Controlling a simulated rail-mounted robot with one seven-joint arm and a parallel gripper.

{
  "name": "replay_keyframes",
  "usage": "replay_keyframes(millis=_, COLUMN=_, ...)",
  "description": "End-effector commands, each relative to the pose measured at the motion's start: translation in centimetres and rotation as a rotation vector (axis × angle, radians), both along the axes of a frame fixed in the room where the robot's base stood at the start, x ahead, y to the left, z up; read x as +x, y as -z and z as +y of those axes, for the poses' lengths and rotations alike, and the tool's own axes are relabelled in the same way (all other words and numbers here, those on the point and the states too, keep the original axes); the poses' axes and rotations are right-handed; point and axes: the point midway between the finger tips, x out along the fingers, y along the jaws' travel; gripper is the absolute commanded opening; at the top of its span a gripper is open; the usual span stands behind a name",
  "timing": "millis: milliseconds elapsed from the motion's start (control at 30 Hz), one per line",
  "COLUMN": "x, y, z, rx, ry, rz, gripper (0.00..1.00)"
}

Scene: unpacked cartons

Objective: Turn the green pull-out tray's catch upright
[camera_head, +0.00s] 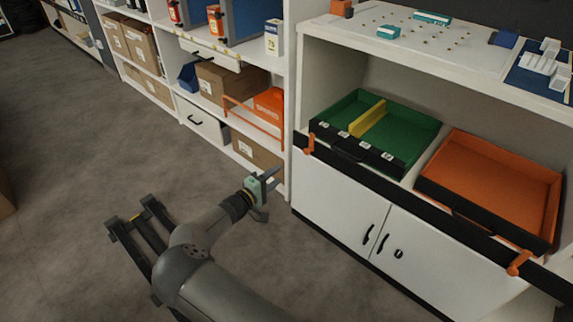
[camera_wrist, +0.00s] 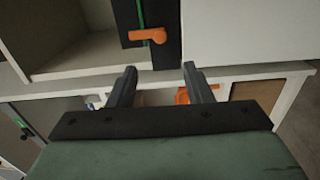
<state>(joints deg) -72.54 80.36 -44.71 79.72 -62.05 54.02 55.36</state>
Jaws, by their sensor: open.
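The green pull-out tray (camera_head: 405,128) sits on the cabinet shelf, with a black front and a yellow divider inside. An orange catch (camera_head: 309,144) is at the left end of the black bar (camera_head: 365,178) below the tray's front. In the wrist view, an orange catch (camera_wrist: 148,36) lies crosswise over a dark upright strip, with a thin green line beside it. My gripper (camera_head: 272,192) is open and empty, left of the cabinet and lower than the catch. In the wrist view, my fingertips (camera_wrist: 160,68) are apart, and the catch appears beyond them, not touching.
An orange tray (camera_head: 490,185) stands to the right, with another orange catch (camera_head: 519,263) below it. White cabinet doors (camera_head: 345,205) are under the bar. A shelf unit with cartons (camera_head: 257,150) stands behind my gripper.

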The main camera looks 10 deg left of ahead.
Motion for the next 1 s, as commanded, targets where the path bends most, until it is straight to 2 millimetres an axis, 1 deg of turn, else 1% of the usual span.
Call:
replay_keyframes(millis=33, x=-0.6, y=-0.2, z=0.5, rx=0.0, ry=-0.001, rz=0.0, gripper=0.46)
replay_keyframes(millis=100, x=-1.3, y=-0.1, z=0.8, rx=-0.001, ry=0.0, rz=0.001, gripper=0.46)
replay_keyframes(millis=233, x=-1.9, y=0.0, z=1.3, rx=-0.001, ry=0.0, rz=0.001, gripper=0.46)
replay_keyframes(millis=767, x=-2.0, y=-0.1, z=1.2, rx=0.001, ry=0.003, rz=0.001, gripper=0.46)
replay_keyframes(millis=867, x=-1.7, y=-1.4, z=-0.3, rx=0.022, ry=0.046, rz=0.019, gripper=0.46)
replay_keyframes(millis=967, x=-1.5, y=-4.3, z=-4.3, rx=0.078, ry=0.156, rz=0.072, gripper=0.46)
replay_keyframes(millis=1000, x=-1.6, y=-5.9, z=-6.5, rx=0.114, ry=0.221, rz=0.107, gripper=0.46)
